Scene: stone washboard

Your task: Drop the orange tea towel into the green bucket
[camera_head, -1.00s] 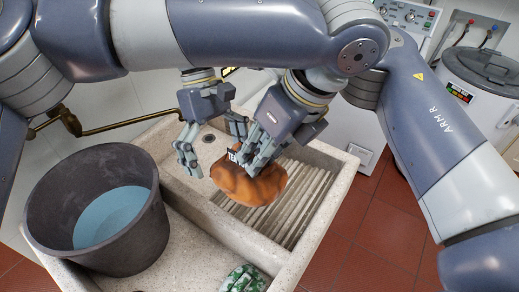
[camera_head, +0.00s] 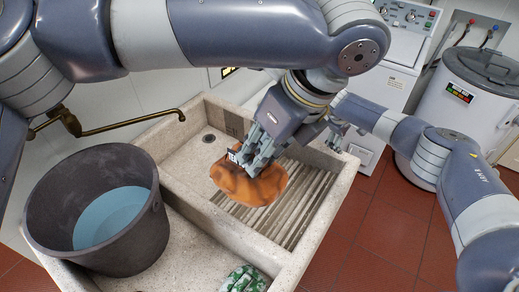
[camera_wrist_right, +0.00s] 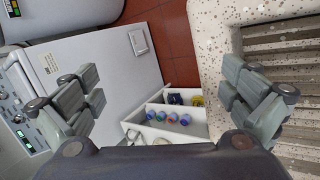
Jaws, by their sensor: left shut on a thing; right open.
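The orange tea towel (camera_head: 262,187) is a crumpled bundle over the ribbed part of the stone washboard. My left gripper (camera_head: 247,158) is shut on its top. I cannot tell whether the towel's underside touches the ribs. My right gripper (camera_head: 338,133) is at the sink's right edge, partly hidden behind my left arm. In the right wrist view its fingers (camera_wrist_right: 168,88) are spread wide with nothing between them. I see no clearly green bucket. A dark grey bucket (camera_head: 64,200) with light blue liquid stands at the left.
The stone sink (camera_head: 183,160) has a basin with a drain, and washboard ribs (camera_head: 305,200). A brass tap (camera_head: 130,124) reaches over its left side. A green patterned thing (camera_head: 243,281) lies at the front. A white boiler (camera_head: 455,125) stands right. An open drawer (camera_wrist_right: 205,130) holds several bottles.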

